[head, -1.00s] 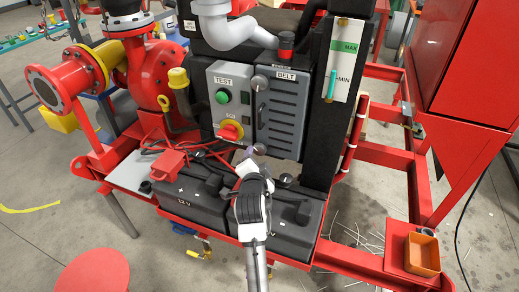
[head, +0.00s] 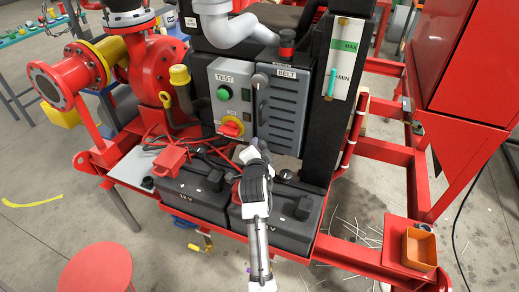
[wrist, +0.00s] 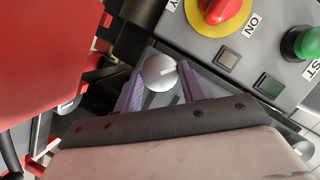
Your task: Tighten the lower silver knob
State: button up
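The lower silver knob (wrist: 160,72) shows in the wrist view as a round silver face with a pale line mark. It lies between the two purple fingertips of my gripper (wrist: 160,76), which stand apart on either side of it. I cannot tell whether they touch it. In the head view my gripper (head: 257,147) is at the lower left corner of the grey BELT cover (head: 281,115) and hides the lower knob. The upper silver knob (head: 260,81) is at the cover's upper left corner.
Left of the cover is a panel with a green TEST button (head: 222,93) and a red-yellow rotary switch (head: 231,127). Black batteries (head: 195,195) and red cables lie below my gripper. A red frame rail (head: 375,149) runs at the right.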

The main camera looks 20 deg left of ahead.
jog(key=shift+c, duration=1)
jog(key=n+h, duration=0.3)
jog(key=n, duration=0.2)
jog(key=a+n+h+b, duration=0.1)
jog(key=n+h, duration=0.3)
jog(key=n, duration=0.1)
jog(key=n+h, duration=0.3)
jog(key=n, duration=0.3)
jog(key=shift+a+f+h, duration=0.15)
jog(key=shift+a+h, duration=0.1)
jog(key=shift+h, duration=0.05)
jog(key=shift+n, duration=0.3)
